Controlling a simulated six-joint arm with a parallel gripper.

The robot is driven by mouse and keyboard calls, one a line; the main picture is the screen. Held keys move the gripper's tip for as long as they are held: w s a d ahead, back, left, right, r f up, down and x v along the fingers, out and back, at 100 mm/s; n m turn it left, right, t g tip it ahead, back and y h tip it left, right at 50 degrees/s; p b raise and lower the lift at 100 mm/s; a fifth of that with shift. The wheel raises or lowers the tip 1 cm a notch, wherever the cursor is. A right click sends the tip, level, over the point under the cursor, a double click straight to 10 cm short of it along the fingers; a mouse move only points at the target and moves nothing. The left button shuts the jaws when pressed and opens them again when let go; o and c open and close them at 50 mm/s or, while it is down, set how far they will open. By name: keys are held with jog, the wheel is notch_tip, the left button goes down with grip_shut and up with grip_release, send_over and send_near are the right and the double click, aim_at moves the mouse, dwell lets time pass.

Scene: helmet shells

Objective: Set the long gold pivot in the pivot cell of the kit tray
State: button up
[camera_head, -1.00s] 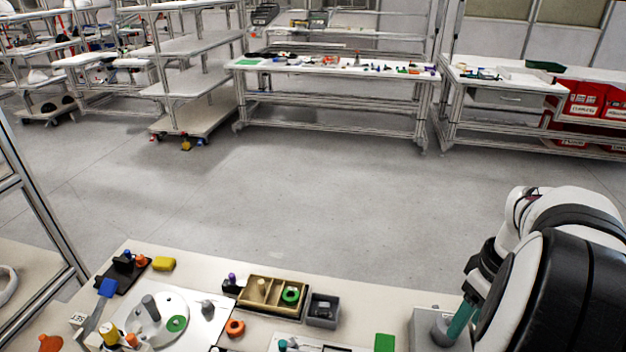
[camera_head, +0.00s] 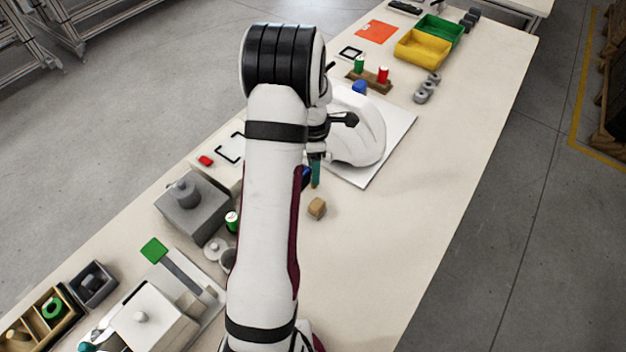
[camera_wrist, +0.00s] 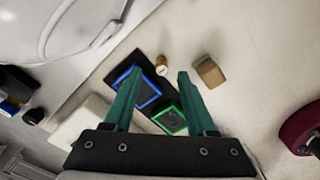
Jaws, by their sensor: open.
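In the wrist view, a small gold cylinder with a pale round end (camera_wrist: 162,66), which looks like the gold pivot, shows between and beyond my fingertips. It is at the edge of a dark tray (camera_wrist: 112,72) with a blue-outlined cell and a green-outlined cell (camera_wrist: 170,121). I cannot tell whether it stands in the tray or beside it. My gripper (camera_wrist: 160,73) has two teal fingers, spread apart with nothing between them. In the head view the teal fingers (camera_head: 316,172) point down beside the white helmet shell; my arm hides most of the tray.
A wooden block (camera_head: 317,208) sits close by, right of the cylinder in the wrist view (camera_wrist: 209,72). The white helmet shell (camera_head: 358,135) on its white board stands just behind my gripper. A grey box (camera_head: 195,207) is at left. The table's right front is clear.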

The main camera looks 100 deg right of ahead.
notch_tip(320, 180, down, 4)
jog(key=shift+a+f, duration=0.15)
jog(key=shift+f, duration=0.05)
grip_shut()
